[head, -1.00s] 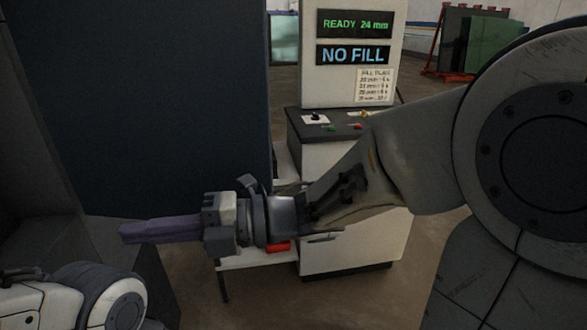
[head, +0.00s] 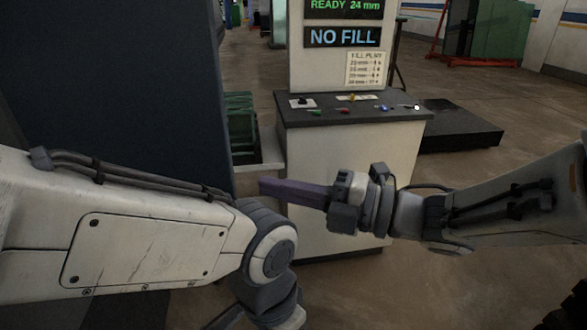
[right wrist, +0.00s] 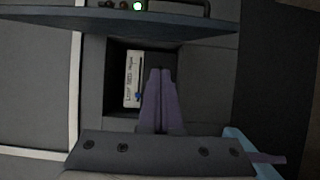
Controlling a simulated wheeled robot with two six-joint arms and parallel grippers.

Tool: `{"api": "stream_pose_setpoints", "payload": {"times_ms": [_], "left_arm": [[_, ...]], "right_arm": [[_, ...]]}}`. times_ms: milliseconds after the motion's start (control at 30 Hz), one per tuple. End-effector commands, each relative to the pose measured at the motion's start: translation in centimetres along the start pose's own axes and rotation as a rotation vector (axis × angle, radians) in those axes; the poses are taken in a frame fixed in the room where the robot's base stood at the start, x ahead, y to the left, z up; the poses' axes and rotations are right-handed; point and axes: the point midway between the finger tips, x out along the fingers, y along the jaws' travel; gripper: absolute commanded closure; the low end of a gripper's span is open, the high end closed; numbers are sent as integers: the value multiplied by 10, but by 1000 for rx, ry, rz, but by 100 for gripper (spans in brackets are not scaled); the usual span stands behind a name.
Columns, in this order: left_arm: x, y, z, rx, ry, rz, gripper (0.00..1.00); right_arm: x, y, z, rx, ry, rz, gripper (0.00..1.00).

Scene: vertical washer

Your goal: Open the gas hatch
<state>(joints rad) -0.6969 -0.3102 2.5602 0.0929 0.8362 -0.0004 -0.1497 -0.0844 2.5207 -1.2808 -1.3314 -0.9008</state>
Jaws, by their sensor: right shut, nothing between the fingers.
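My right gripper (head: 262,187) has purple fingers shut together and empty, level in front of the pale console cabinet (head: 310,225) in the head view. In the right wrist view the shut fingers (right wrist: 158,80) point at a dark square recess (right wrist: 118,92). Inside it are a white label (right wrist: 133,78) with unreadable dark writing and a small blue mark.
The dark console top (head: 360,110) carries small coloured controls and a bright white light (head: 417,107). A display (head: 343,37) reads NO FILL. A tall dark panel (head: 110,85) blocks the left. A low black platform (head: 455,125) lies right; open floor surrounds it.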

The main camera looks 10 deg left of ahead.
Motion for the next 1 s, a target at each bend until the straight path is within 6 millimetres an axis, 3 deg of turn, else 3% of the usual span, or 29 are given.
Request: {"api": "stream_pose_setpoints", "payload": {"times_ms": [367, 433, 600, 1000], "left_arm": [[-11, 1, -1, 0, 0, 0, 43], [-16, 1, -1, 0, 0, 0, 43], [-20, 2, -1, 0, 0, 0, 43], [-20, 2, -1, 0, 0, 0, 43]], "right_arm": [[79, 1, -2, 2, 6, -1, 100], [80, 2, 14, 2, -5, -1, 100], [84, 1, 33, 1, -4, 0, 100], [84, 0, 40, 0, -3, 1, 100]]}}
